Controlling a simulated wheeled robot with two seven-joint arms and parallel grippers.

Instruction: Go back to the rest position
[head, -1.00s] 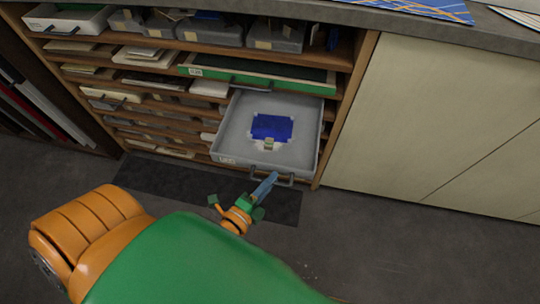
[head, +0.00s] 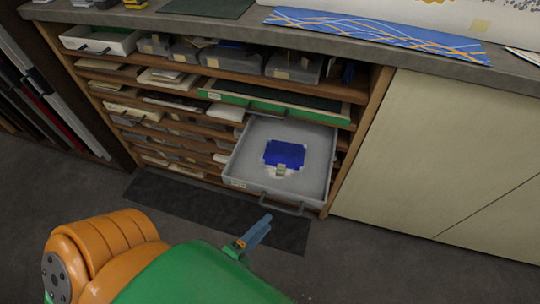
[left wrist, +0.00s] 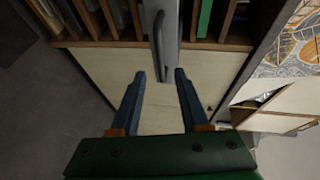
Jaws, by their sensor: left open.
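My left gripper (head: 258,230) is low in the head view, in front of the pulled-out grey drawer (head: 315,165) and apart from its handle (head: 282,204). In the left wrist view its two blue fingers (left wrist: 158,82) are spread with nothing between them. The drawer's dark handle (left wrist: 158,45) shows beyond the fingertips there. A blue sheet (head: 284,153) with a pale edge and a small light block (head: 280,170) lie in the drawer. My right gripper does not show.
The wooden shelf unit (head: 368,130) holds trays and papers, with a green-edged tray (head: 275,107) above the open drawer. Pale cabinet panels (head: 450,150) stand to the right. A grey worktop (head: 220,30) runs above. A dark mat (head: 190,205) lies on the clear floor.

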